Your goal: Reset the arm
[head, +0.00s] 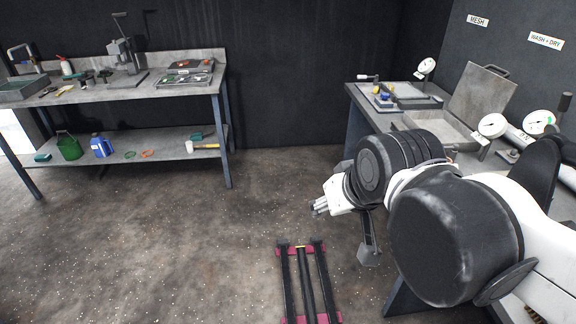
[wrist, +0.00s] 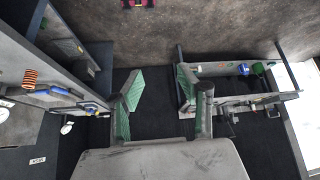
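My arm reaches in from the right edge of the head view, folded, with its large black joints in front of the right-hand bench. My gripper (wrist: 159,84) shows in the wrist view with two green-padded fingers spread wide apart. Nothing is between the fingers except the view of the dark wall and floor behind. My gripper is empty and touches nothing that I can see. In the head view my arm's links hide much of its end, and I cannot make out the fingers clearly there.
A workbench (head: 150,92) with a lower shelf (head: 125,158) of bottles and tools stands at the back left. The right bench (head: 356,97) carries an open metal box (head: 480,98) and dial gauges (head: 426,66), close to my arm. Black rails (head: 305,280) lie on otherwise clear floor.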

